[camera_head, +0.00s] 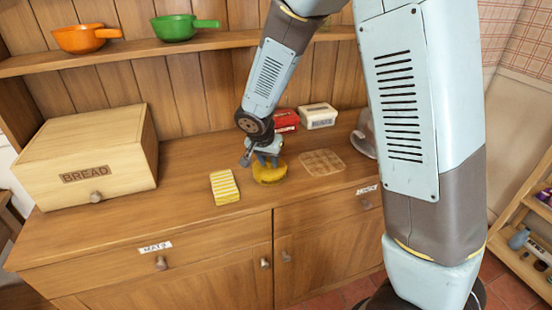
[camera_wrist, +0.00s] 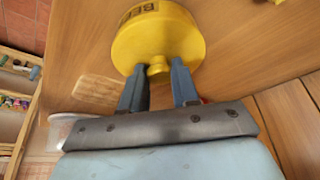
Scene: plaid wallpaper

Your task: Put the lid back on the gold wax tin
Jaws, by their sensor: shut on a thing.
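The gold wax tin (camera_head: 270,178) stands on the wooden counter, partly hidden by my gripper. In the wrist view the tin's label (camera_wrist: 138,10) shows part of a word beginning "BEE". The round gold lid (camera_wrist: 158,38), with a small knob in its middle, is over the tin, and no clear gap shows between them. I cannot tell whether it is fully seated. My gripper (camera_wrist: 159,68) points down, with its two blue-grey fingers shut on the lid's knob. It also shows in the head view (camera_head: 266,158).
A yellow-striped block (camera_head: 225,187) lies left of the tin, and a flat tan grid (camera_head: 322,162) lies right. Behind are a red box (camera_head: 286,120) and a cream box (camera_head: 318,116). A bread box (camera_head: 88,158) stands left. A shelf (camera_head: 150,50) holds orange and green pans.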

